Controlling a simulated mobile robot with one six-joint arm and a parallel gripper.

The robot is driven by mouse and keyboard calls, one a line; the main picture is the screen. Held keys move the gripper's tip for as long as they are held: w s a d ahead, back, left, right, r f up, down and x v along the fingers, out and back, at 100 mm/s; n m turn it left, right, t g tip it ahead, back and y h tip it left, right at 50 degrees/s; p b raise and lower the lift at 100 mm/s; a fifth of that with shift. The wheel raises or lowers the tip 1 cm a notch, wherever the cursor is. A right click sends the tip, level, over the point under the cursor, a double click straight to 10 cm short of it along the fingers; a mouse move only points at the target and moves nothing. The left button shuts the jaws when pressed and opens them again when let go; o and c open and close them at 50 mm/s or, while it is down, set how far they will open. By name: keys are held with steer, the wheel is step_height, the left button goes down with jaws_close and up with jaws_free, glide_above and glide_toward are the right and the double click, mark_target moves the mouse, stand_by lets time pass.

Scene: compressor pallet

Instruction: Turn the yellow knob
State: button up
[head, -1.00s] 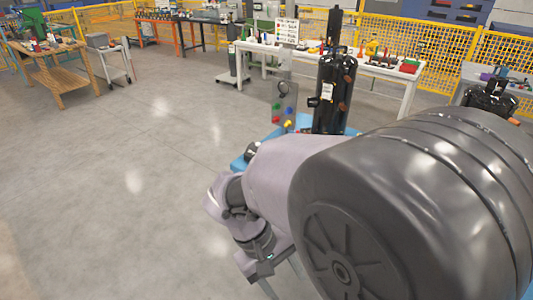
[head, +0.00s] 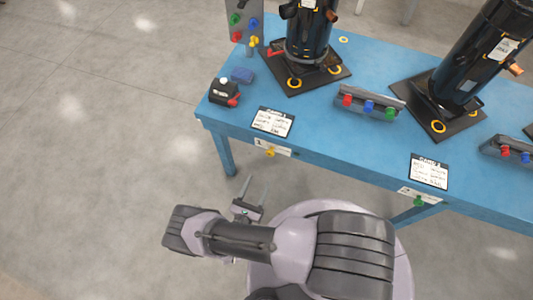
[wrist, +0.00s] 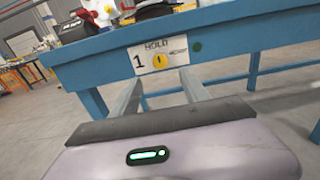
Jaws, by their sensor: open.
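A yellow knob (head: 270,153) sits on a white plate on the front edge of the blue table (head: 330,145). In the wrist view the same knob (wrist: 160,61) is on a plate marked "1" and "HOLD". My gripper (head: 257,182) is open and empty, in front of the table edge and short of the knob. In the wrist view its two fingers (wrist: 160,78) point at the plate, one on each side of the knob and apart from it. Another yellow knob (head: 254,41) is on the upright grey panel at the back left.
Black compressors (head: 307,30) stand on dark bases on the table. A black and red box (head: 225,93), a knob block (head: 368,104) and a written card (head: 272,122) lie near the front edge. A second plate with a green knob (head: 418,200) is further right. The floor at left is clear.

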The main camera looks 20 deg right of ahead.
mark_target(269, 154)
steer(key=b+x, duration=0.1)
steer(key=x, duration=1)
steer(key=shift+w+d, duration=0.1)
steer(key=shift+w, duration=0.2)
jaws_close()
